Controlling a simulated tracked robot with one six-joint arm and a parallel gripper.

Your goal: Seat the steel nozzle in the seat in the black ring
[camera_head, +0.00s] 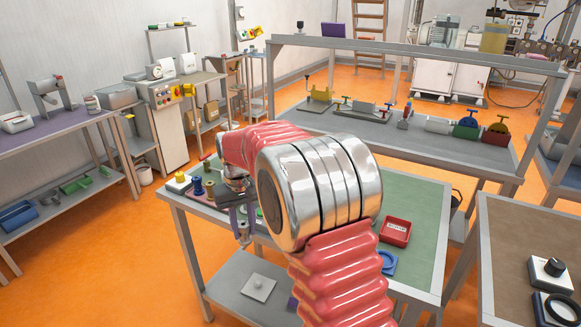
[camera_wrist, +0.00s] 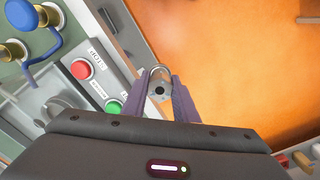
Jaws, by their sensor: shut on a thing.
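My gripper (camera_wrist: 160,92) is shut on the steel nozzle (camera_wrist: 159,78), a small shiny metal piece with a dark hole in its end, between two purple fingers. In the head view my gripper (camera_head: 244,226) points down near the left part of the green-topped table. The nozzle is too small there to make out clearly. A black ring (camera_head: 545,307) lies on the right-hand table at the lower right corner of the head view, partly cut off by the picture edge. Its seat is not clear. The ring does not show in the wrist view.
Below my gripper the wrist view shows a panel with a red button (camera_wrist: 81,69) and a green button (camera_wrist: 114,107), and a blue knob (camera_wrist: 20,14). Orange floor (camera_wrist: 235,60) lies beside it. A red box (camera_head: 395,232) stands on the green table (camera_head: 425,205). A dark knob (camera_head: 554,266) stands near the ring.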

